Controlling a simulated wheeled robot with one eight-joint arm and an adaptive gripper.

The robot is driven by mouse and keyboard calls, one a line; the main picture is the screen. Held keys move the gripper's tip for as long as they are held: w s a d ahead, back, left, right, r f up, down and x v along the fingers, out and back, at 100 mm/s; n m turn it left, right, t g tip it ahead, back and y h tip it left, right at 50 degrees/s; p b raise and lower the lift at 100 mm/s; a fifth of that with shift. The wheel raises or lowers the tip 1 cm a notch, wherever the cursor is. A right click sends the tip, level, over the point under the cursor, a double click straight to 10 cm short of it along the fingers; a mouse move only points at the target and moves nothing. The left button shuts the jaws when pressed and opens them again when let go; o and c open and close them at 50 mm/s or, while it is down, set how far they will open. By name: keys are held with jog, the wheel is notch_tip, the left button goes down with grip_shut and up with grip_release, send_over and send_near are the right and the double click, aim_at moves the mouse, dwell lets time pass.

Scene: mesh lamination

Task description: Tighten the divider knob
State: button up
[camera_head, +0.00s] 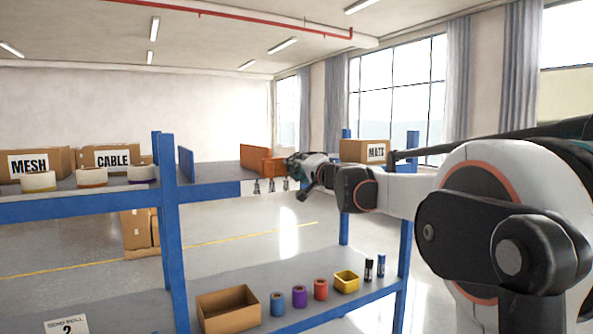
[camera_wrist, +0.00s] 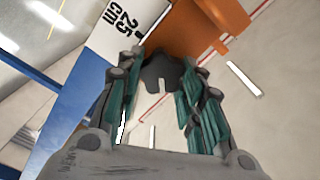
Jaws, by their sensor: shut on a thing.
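The divider knob (camera_wrist: 162,74) is a dark lobed knob in the wrist view, between my two fingers. My gripper (camera_wrist: 166,60) has a finger on each side of it and is shut on it. The orange divider (camera_wrist: 205,22) is just beyond the knob. The knob is hidden there by my gripper. How tight the knob is cannot be told.
A white "25 cm" label (camera_wrist: 122,28) is beside the knob on the blue shelf beam (camera_wrist: 70,112). A MULTI box (camera_head: 365,151) stands behind my wrist. MESH and CABLE boxes (camera_head: 112,157) with rolls are at left. The lower shelf (camera_head: 150,312) holds a carton, rolls and a yellow bin.

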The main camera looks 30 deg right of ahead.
jog(key=m, duration=0.4)
jog(key=shift+f+m+b, duration=0.2)
jog(key=shift+m+b, duration=0.1)
jog(key=shift+b, duration=0.1)
jog(key=m, duration=0.4)
jog(key=shift+f, duration=0.1)
jog(key=shift+m+b, duration=0.3)
jog(key=o, duration=1.1)
jog(key=shift+s, duration=0.1)
jog(key=s, duration=0.7)
jog(key=shift+s+d, duration=0.15)
jog(key=shift+s, duration=0.05)
